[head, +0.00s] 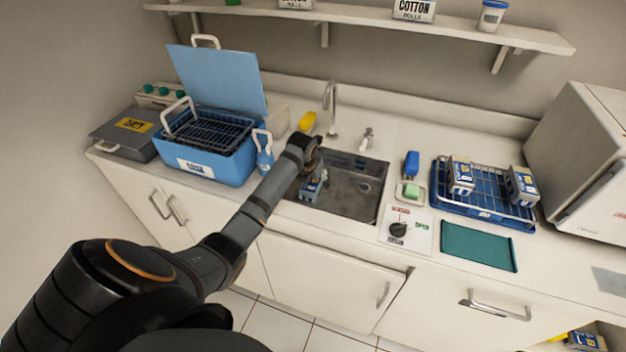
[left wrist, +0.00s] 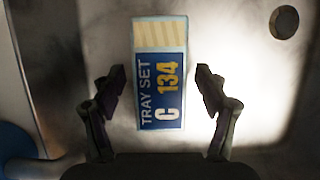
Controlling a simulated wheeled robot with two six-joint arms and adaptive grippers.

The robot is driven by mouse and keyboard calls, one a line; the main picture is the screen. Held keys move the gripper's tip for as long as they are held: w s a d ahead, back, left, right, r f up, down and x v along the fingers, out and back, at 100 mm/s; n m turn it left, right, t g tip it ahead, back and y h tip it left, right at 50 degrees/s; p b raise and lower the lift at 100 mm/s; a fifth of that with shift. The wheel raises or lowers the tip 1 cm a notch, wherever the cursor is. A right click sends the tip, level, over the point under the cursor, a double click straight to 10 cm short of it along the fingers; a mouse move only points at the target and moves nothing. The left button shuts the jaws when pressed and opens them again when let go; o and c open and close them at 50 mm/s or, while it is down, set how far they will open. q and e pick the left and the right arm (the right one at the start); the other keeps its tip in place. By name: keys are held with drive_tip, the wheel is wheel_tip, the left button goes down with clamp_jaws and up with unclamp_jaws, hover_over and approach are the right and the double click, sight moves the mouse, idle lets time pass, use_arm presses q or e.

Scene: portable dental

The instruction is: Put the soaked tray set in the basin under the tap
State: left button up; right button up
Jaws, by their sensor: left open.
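The tray set (head: 310,190) is a small box with a blue and yellow label. It is in the left part of the metal basin (head: 350,203), partly hidden by my arm. In the left wrist view the tray set (left wrist: 160,50) reads "TRAY SET C 134". My left gripper (left wrist: 160,88) is open above it, one finger on each side, with gaps between fingers and label. In the head view the left gripper (head: 318,163) is over the basin's left side. The tap (head: 331,105) rises behind the basin. My right gripper is not in view.
A blue tub (head: 232,166) with raised lid and dark rack stands left of the basin. Right of the basin are a sponge dish, a dial panel (head: 405,229), a teal mat (head: 478,246) and a blue rack (head: 440,200) holding similar boxes.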

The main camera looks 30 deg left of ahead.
use_arm(q)
drive_tip(key=v, duration=1.2)
drive_tip(key=shift+s, duration=0.1)
